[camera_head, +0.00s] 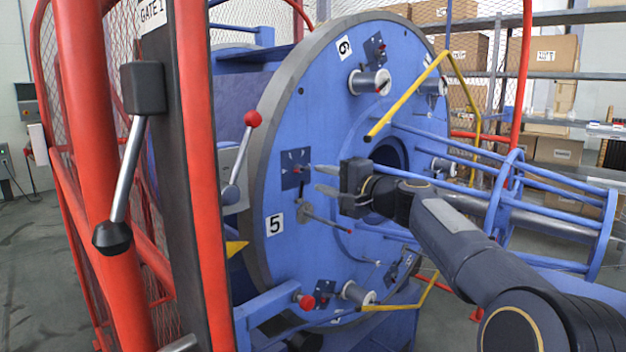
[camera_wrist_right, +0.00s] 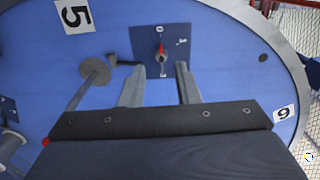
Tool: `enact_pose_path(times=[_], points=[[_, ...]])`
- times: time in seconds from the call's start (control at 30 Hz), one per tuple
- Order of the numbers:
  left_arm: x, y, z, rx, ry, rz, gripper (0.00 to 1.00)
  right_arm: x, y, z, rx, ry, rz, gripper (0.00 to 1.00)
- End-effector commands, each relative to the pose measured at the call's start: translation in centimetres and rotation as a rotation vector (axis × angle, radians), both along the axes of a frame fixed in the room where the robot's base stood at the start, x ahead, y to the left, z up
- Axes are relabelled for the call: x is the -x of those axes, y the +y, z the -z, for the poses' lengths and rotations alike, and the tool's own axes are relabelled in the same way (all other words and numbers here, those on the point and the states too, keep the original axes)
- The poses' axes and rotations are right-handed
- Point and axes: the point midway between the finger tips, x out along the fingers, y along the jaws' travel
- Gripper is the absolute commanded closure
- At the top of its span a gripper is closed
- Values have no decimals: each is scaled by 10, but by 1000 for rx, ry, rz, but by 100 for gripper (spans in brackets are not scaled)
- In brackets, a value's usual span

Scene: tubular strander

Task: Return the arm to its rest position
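My right gripper (camera_head: 318,180) reaches in from the right in the head view, in front of the big blue disc (camera_head: 330,110) of the strander. Its two fingers are apart with nothing between them, and they also show in the right wrist view (camera_wrist_right: 160,85). The fingers point at a dark blue plate with a small red-tipped pointer (camera_wrist_right: 162,50) on the disc near the number 5. No contact with the plate is clear. My left gripper is not in view.
A red gate frame (camera_head: 205,200) with a black-knobbed lever (camera_head: 127,180) stands close at the left. A red-knobbed lever (camera_head: 242,155) is beside the disc. Yellow bars (camera_head: 405,97) and a blue tubular cage (camera_head: 560,205) lie around my right arm. Shelves with boxes (camera_head: 545,55) stand behind.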

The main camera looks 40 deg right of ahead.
Motion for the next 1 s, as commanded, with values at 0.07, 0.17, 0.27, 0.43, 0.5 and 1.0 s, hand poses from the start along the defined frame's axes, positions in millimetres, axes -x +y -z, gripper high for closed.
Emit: enact_pose_path(times=[0.07,0.17,0.27,0.43,0.5,1.0], points=[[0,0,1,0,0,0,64,7,-1,0,0,-1,1,71],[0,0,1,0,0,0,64,11,-1,0,-1,0,1,71],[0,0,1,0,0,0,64,11,-1,0,-1,0,0,71],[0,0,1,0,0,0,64,11,-1,0,-1,0,0,71],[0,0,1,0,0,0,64,11,-1,0,-1,0,0,71],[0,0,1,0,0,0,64,41,89,50,152,158,-176,71]])
